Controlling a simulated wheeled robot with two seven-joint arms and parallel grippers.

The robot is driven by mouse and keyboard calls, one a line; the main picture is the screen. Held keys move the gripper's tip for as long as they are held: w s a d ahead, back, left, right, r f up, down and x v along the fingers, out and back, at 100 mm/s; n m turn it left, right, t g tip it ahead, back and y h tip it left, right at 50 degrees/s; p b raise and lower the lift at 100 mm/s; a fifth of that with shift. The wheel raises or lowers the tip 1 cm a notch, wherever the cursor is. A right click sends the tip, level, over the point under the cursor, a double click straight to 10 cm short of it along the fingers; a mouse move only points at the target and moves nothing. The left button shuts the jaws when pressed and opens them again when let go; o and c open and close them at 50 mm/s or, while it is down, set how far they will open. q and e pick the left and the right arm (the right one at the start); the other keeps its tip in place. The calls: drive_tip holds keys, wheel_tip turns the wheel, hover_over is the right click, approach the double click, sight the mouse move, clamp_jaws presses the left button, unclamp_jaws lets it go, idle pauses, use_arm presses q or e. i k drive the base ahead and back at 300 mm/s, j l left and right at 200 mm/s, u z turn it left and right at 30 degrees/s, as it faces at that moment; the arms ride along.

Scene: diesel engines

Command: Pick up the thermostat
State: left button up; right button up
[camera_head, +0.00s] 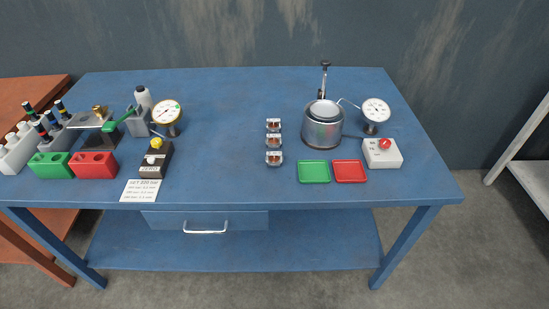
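Three small metal pieces with copper-coloured parts, which look like thermostats, stand in a column on the blue table (230,110). The front one (274,158) is nearest the table's front edge, the middle one (274,141) is just behind it, and the back one (273,125) is farthest. The frame does not tell which one is meant. Neither of my grippers shows in the head view.
Right of the thermostats stand a metal pot (322,131), a dial gauge (376,111), a green tray (314,172), a red tray (349,172) and a box with a red button (382,153). Test gear and blocks (93,165) fill the left. The table's middle is clear.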

sight(273, 159)
drive_tip(key=i+j+z, duration=0.35)
drive_tip(key=j, duration=0.25)
drive_tip(key=i+j+z, duration=0.2)
drive_tip(key=j, duration=0.15)
drive_tip(key=j+z, duration=0.15)
drive_tip(key=j, duration=0.2)
